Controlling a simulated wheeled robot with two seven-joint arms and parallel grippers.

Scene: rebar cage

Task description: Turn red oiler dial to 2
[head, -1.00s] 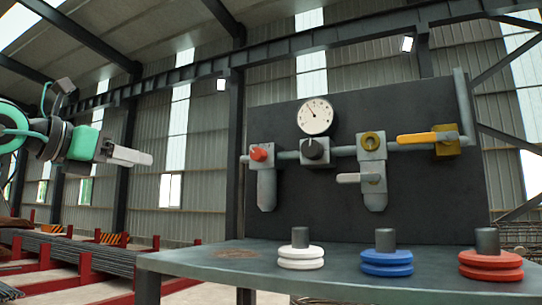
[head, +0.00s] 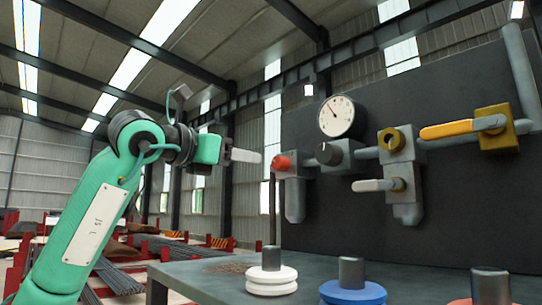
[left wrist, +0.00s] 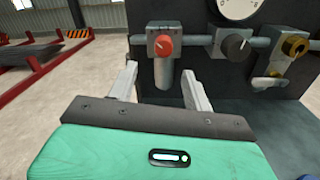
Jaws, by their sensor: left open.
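The red oiler dial (head: 281,163) sits on a grey block of the pipe line on the dark panel. It also shows in the left wrist view (left wrist: 163,44), ahead of my fingers, with a grey bowl (left wrist: 164,73) hanging below it. No scale numbers are readable on it. My left gripper (head: 246,156) is just left of the dial in the head view, pointing toward it. In the left wrist view its two fingers (left wrist: 160,84) are spread apart with nothing between them, and the dial appears beyond and above their tips. My right gripper is not in view.
On the panel are a black knob (head: 328,153), a round gauge (head: 337,116), a grey lever (head: 372,185) and a yellow lever (head: 446,131). Below, a metal table (head: 205,278) carries white (head: 271,281), blue (head: 352,291) and red discs on posts.

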